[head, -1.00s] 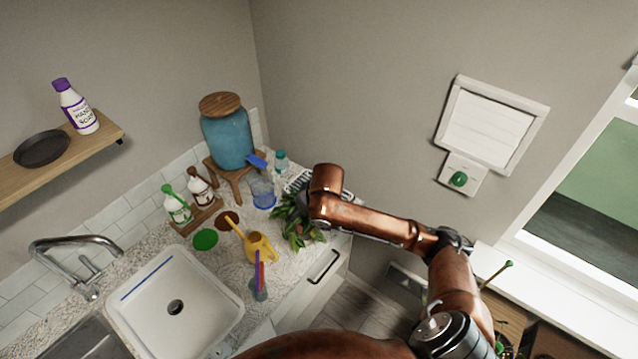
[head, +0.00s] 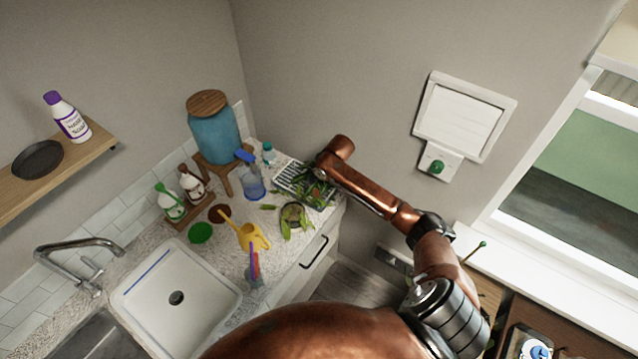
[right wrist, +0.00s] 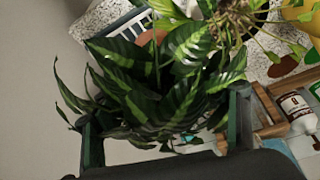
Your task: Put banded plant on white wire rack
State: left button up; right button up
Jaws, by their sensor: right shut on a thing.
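The banded plant (head: 318,192), with dark leaves striped pale green, is at the white wire rack (head: 290,178) in the head view. Its leaves fill the middle of the right wrist view (right wrist: 160,95). My right gripper (right wrist: 165,125) is shut on the plant, one finger on each side of the leaves. The plant's pot is mostly hidden by leaves, so I cannot tell whether it touches the rack. White rack bars also show in the right wrist view (right wrist: 125,28). My left gripper is not in view.
A second, trailing plant (head: 293,214) stands in front of the rack. A yellow watering can (head: 252,237), blue spray bottle (head: 253,184) and blue dispenser (head: 214,135) stand to the left. The wall is close behind the rack.

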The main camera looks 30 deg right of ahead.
aim_at(319, 184)
jog(key=w+d+f, duration=0.1)
jog(key=w+f, duration=0.1)
jog(key=shift+d+f, duration=0.35)
jog(key=shift+f, duration=1.6)
jog(key=shift+f, duration=0.15)
jog(key=o, duration=1.5)
jog(key=shift+o, duration=0.2)
jog(key=v, duration=1.2)
